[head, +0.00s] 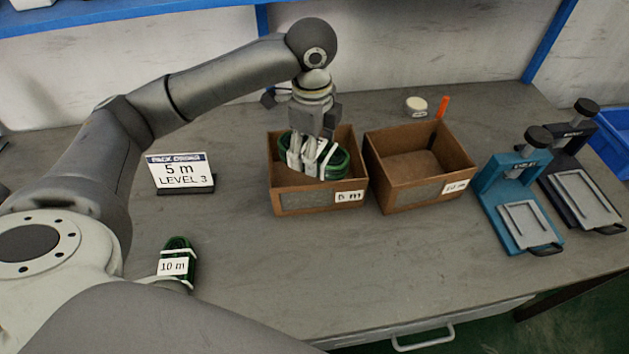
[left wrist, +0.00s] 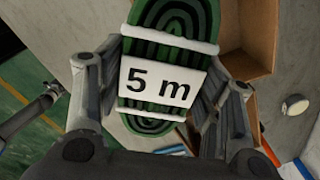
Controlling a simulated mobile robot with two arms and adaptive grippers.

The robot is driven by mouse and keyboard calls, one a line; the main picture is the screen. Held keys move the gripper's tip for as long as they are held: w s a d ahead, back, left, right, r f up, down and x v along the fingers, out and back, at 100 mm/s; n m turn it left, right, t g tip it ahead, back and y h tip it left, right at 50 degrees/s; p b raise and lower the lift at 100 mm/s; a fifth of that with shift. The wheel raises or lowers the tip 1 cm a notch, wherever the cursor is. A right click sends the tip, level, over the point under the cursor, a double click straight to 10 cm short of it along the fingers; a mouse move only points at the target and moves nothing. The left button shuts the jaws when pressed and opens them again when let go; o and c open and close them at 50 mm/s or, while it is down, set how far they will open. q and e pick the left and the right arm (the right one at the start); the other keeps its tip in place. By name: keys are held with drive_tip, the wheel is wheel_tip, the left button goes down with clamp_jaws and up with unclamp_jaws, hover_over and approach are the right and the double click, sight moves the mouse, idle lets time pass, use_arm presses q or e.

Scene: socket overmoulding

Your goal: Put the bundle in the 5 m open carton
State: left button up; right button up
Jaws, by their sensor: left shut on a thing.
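A green cable bundle (head: 337,160) with white ties is at the mouth of the open brown carton labelled "5 m" (head: 300,203). My left gripper (head: 308,162) points down over this carton and is shut on the bundle. In the left wrist view the bundle (left wrist: 168,110) sits between the fingers, and its tag reads "5 m". Whether the bundle touches the carton floor is hidden by the carton's front wall and the fingers. My right gripper does not show.
A second open carton (head: 405,195) labelled "10 m" stands right of the first. Another green bundle tagged "10 m" (head: 178,262) lies at the front left. A sign (head: 180,172) reads "5 m LEVEL 3". Teal (head: 515,190) and dark presses (head: 575,185) stand at the right.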

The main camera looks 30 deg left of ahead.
use_arm(q)
drive_tip(key=m, duration=0.1)
drive_tip(key=w+a+m, duration=0.1)
drive_tip(key=m, duration=0.1)
drive_tip(key=w+m, duration=0.1)
drive_tip(key=shift+a+r, duration=0.2)
drive_tip(key=shift+r, duration=0.05)
drive_tip(key=w+a+m, duration=0.4)
drive_tip(key=m, duration=0.7)
drive_tip(key=shift+m, duration=0.3)
wheel_tip(320, 180, down, 18)
drive_tip(key=shift+d+r+p, duration=0.15)
drive_tip(key=shift+r+p, duration=0.05)
drive_tip(key=shift+p, duration=0.7)
drive_tip(key=o, duration=1.2)
drive_tip(key=shift+f, duration=0.15)
